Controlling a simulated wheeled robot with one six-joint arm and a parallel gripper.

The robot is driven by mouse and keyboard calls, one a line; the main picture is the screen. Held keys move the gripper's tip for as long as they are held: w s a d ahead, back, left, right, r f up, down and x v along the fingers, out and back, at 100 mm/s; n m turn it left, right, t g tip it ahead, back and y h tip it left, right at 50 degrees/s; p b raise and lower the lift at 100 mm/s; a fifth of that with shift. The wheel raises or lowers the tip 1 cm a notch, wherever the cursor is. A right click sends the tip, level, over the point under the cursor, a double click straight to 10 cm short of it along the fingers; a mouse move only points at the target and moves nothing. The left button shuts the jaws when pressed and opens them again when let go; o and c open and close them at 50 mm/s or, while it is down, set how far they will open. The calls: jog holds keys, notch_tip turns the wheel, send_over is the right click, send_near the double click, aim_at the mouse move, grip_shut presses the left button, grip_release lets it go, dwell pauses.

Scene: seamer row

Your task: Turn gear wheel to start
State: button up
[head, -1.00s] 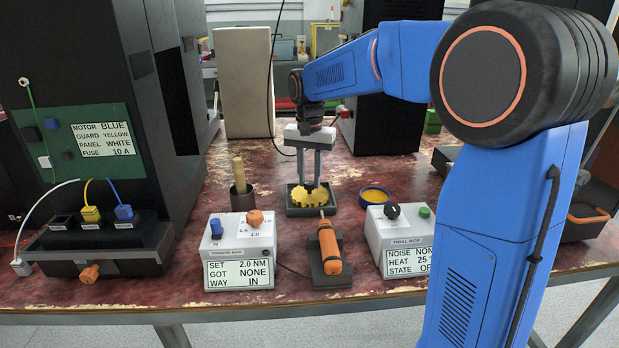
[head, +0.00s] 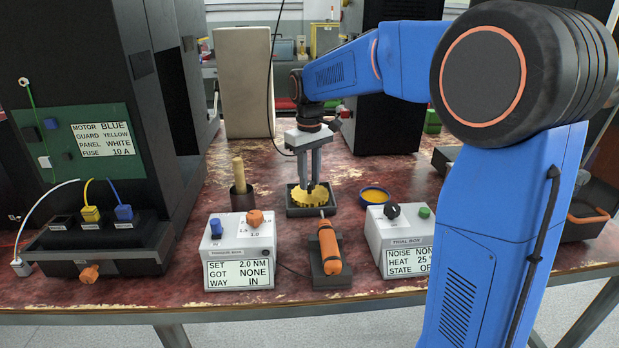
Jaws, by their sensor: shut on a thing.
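The yellow gear wheel (head: 309,197) lies in a dark square tray (head: 311,212) in the middle of the table. My gripper (head: 315,185) points straight down over it, with its fingertips at the wheel's centre. The fingers are shut on the hub of the gear wheel; the hub itself is mostly hidden by the fingertips. Whether the wheel rests fully on the tray floor cannot be told.
The torque box (head: 239,250) reads SET 2.0 NM, GOT NONE, WAY IN. An orange-handled tool (head: 329,250) lies in its holder beside it. The trial box (head: 400,240) stands right, near a yellow-filled dish (head: 375,195).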

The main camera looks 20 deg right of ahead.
aim_at(310, 183)
jog(key=shift+n, duration=2.1)
jog(key=o, duration=1)
notch_tip(310, 183, up, 18)
jog(key=shift+f, duration=0.25)
